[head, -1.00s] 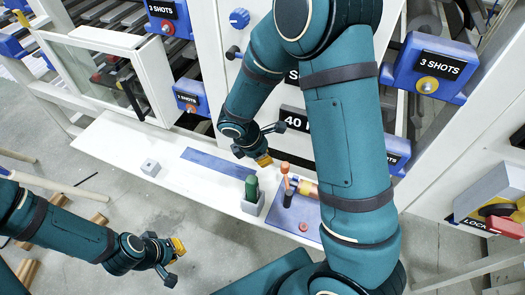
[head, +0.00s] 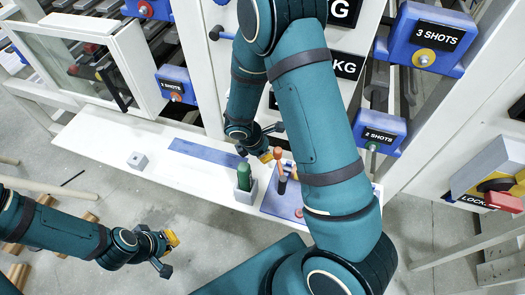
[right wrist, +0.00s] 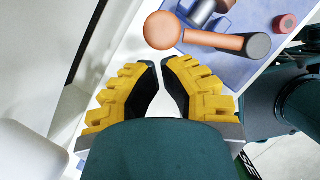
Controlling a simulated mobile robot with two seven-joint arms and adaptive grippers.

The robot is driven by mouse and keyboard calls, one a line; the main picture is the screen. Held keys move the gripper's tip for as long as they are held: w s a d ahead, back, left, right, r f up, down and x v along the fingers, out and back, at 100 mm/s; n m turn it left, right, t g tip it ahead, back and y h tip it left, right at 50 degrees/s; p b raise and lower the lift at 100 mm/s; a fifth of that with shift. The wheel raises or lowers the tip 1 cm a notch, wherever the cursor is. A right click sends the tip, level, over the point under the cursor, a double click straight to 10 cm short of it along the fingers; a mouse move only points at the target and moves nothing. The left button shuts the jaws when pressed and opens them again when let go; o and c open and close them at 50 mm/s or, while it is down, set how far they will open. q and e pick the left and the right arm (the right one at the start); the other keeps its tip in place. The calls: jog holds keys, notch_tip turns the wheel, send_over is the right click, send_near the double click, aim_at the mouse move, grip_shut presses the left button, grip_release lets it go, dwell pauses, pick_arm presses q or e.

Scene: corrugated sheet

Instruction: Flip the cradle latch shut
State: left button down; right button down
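A blue plate (head: 275,203) lies on the white shelf, partly hidden by my right arm. On it stand a dark post with an orange-topped lever (head: 279,160); the right wrist view shows an orange arm (right wrist: 205,39) with a round end and a dark grip. A grey cylinder (right wrist: 203,11) lies beyond it. I cannot tell which part is the cradle latch. My right gripper (right wrist: 159,68) is empty, fingertips almost together, just short of the orange arm. In the head view this gripper (head: 265,156) is left of the lever. My left gripper (head: 171,239) hangs away from the shelf, apparently empty.
A green handle (head: 243,176) stands in a white holder beside the plate. A small grey block (head: 138,160) and a blue strip (head: 205,153) are farther left on the white shelf (head: 103,145). A red knob (right wrist: 285,23) sits on the plate. White panels with blue boxes rise behind.

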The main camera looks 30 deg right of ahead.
aim_at(279, 148)
jog(key=shift+d, duration=0.1)
dwell(0.3)
jog(key=shift+d+m, duration=0.25)
jog(key=shift+m, duration=0.15)
jog(key=shift+d+m+g, duration=0.3)
jog(key=shift+d+m, duration=0.05)
jog(key=shift+m, duration=0.05)
jog(key=shift+s+d+m+g+y+p, duration=0.15)
jog(key=shift+d+m+g+p, duration=0.1)
jog(key=shift+d+m, duration=0.35)
jog(key=shift+s+d+m+g+y+p, duration=0.15)
jog(key=shift+d+m+p, duration=0.1)
jog(key=shift+d+m, duration=0.35)
jog(key=shift+s+d, duration=0.15)
jog(key=shift+d, duration=0.4)
jog(key=shift+r, duration=0.15)
